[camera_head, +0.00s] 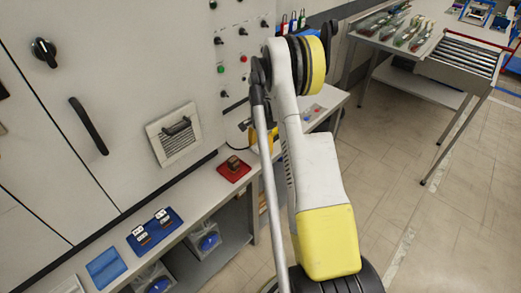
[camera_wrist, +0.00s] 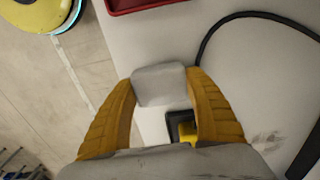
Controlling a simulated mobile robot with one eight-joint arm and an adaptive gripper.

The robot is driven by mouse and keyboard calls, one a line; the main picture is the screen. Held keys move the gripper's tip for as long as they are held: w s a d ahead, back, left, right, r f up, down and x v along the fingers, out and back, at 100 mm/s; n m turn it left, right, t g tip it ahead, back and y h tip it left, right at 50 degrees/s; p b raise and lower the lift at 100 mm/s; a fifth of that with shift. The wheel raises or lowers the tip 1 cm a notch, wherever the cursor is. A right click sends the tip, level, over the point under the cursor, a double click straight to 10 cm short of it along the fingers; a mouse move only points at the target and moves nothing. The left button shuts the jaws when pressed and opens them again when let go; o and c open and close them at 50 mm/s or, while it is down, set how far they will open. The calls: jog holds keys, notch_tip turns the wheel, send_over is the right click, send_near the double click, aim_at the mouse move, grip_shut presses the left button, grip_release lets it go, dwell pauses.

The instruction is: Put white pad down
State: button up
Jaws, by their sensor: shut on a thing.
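The white pad (camera_wrist: 160,86) is a small pale block between the two yellow fingers in the wrist view. My gripper (camera_wrist: 160,78) is shut on it, with a fingertip at each side. It is held over or on a light grey bench surface (camera_wrist: 265,90); I cannot tell whether the pad touches the surface. In the head view the pad is hidden behind my arm, and only a bit of yellow shows by the bench.
A red tray (camera_wrist: 120,6) lies beyond the pad; in the head view the red tray (camera_head: 226,172) holds a brown block. A black cable (camera_wrist: 205,42) curves over the bench. A black-and-yellow thing (camera_wrist: 182,128) sits near the fingers. A blue tray (camera_head: 154,240) lies farther left.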

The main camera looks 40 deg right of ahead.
aim_at(261, 147)
jog(key=shift+f, duration=0.2)
jog(key=o, duration=1.4)
jog(key=shift+c, duration=0.2)
jog(key=shift+r, duration=0.1)
notch_tip(261, 147, up, 12)
jog(key=p, duration=0.4)
jog(key=shift+r+p, duration=0.15)
jog(key=shift+p, duration=0.25)
